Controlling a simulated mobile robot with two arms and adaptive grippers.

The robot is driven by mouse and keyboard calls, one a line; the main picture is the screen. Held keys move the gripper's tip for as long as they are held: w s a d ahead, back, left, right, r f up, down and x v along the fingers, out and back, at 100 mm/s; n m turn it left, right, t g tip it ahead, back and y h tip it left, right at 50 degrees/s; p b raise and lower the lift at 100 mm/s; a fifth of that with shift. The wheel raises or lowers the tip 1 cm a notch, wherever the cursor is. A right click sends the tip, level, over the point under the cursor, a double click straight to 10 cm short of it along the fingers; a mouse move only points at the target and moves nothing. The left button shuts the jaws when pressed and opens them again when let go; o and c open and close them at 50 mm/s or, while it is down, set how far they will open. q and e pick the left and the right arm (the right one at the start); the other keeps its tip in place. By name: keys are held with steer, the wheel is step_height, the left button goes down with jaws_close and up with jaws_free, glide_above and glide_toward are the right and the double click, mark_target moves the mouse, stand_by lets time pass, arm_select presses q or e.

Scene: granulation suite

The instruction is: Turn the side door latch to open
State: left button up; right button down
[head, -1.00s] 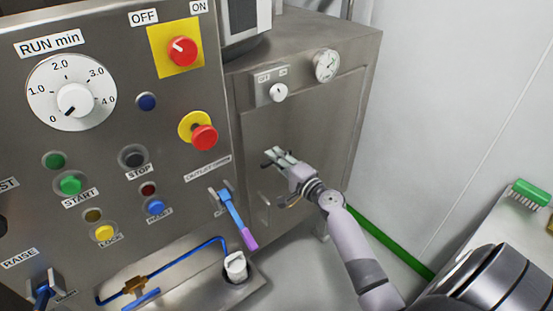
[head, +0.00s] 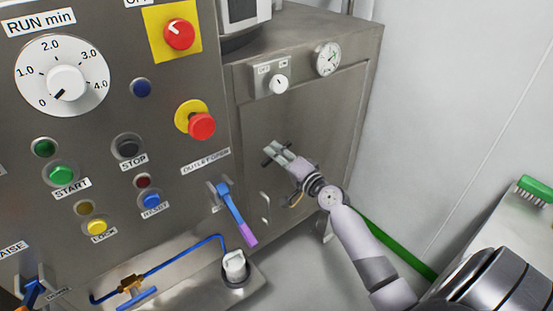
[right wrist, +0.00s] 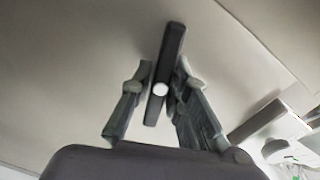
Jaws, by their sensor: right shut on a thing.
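The side door (head: 315,125) is a flat grey metal panel on the cabinet's right part, and it looks closed. Its latch is a short dark bar (right wrist: 171,55) on the panel. In the right wrist view the bar stands slightly tilted between my two fingers, with a pale round spot at its middle. My right gripper (head: 276,155) is shut on the latch, one finger on each side, and covers much of it in the head view. My left gripper is not in view.
A control panel with a run dial (head: 66,84), a red stop button (head: 201,126) and a blue-purple lever (head: 238,215) stands to the left. A gauge (head: 327,59) and a small switch (head: 279,84) sit above the latch. A green brush (head: 535,190) lies on a surface at right.

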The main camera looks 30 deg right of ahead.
steer(key=n+b, duration=0.1)
steer(key=n, duration=0.2)
steer(key=shift+f+n, duration=0.1)
steer(key=shift+n, duration=0.3)
steer(key=n, duration=0.3)
steer(key=shift+n+b, duration=0.3)
steer(key=shift+b, duration=0.05)
steer(key=n, duration=0.3)
steer(key=shift+n+p, duration=0.3)
steer(key=shift+p, duration=0.05)
arm_select(q)
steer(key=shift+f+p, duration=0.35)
steer(key=shift+p, duration=0.1)
arm_select(e)
steer(key=shift+n, duration=1.5)
steer(key=c, duration=1.5)
jaws_free()
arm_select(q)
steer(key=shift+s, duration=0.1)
arm_select(e)
steer(key=shift+s, duration=0.15)
